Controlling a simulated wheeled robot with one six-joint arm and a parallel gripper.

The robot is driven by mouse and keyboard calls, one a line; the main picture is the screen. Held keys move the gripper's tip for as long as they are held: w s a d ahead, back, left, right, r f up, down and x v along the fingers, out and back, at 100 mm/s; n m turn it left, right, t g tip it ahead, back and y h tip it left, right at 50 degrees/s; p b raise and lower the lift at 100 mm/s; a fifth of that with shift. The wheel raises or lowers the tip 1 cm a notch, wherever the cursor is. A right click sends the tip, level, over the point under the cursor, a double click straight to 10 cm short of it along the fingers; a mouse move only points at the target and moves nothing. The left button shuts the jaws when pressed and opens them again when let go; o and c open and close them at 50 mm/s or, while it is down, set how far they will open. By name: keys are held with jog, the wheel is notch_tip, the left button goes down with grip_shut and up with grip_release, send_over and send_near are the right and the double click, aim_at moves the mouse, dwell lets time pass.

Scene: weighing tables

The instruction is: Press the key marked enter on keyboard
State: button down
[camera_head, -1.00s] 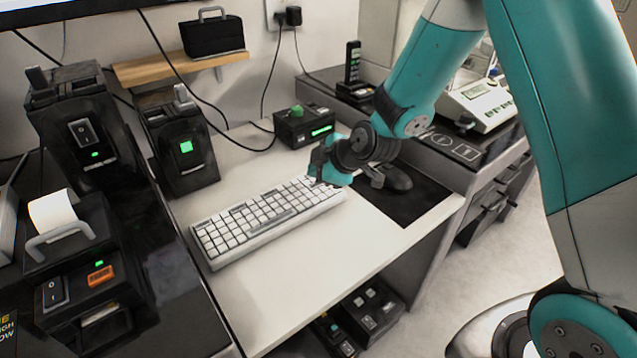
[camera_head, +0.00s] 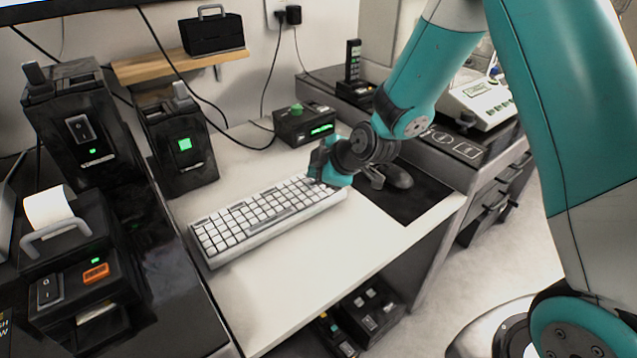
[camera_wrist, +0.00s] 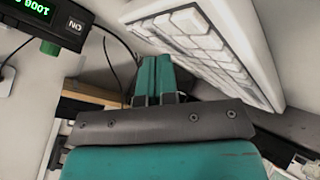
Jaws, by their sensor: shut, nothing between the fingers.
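A white keyboard (camera_head: 262,219) lies on the pale desk in the head view. My gripper (camera_head: 318,176) is at its right end, over or against the far right keys. In the wrist view the keyboard (camera_wrist: 205,45) shows on the upper right, and my gripper (camera_wrist: 153,62) is shut and empty, its fingertips together close to the keys. Whether the fingertips touch a key cannot be told. The enter key cannot be made out; key markings are too small to read and my gripper covers part of the right end.
A black box with a green knob and lit display (camera_head: 305,124) stands behind the keyboard. A mouse (camera_head: 396,176) lies on a dark mat (camera_head: 408,205) to the right. Black devices (camera_head: 178,140) stand on the left. The front of the desk (camera_head: 290,275) is clear.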

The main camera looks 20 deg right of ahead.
jog(key=shift+f+b, duration=0.4)
jog(key=shift+b, duration=0.05)
dwell(0.5)
dwell(0.3)
jog(key=shift+r+p, duration=0.5)
jog(key=shift+r, duration=0.3)
jog(key=shift+r+p, duration=1.7)
jog(key=shift+r, duration=0.9)
jog(key=shift+f, duration=0.1)
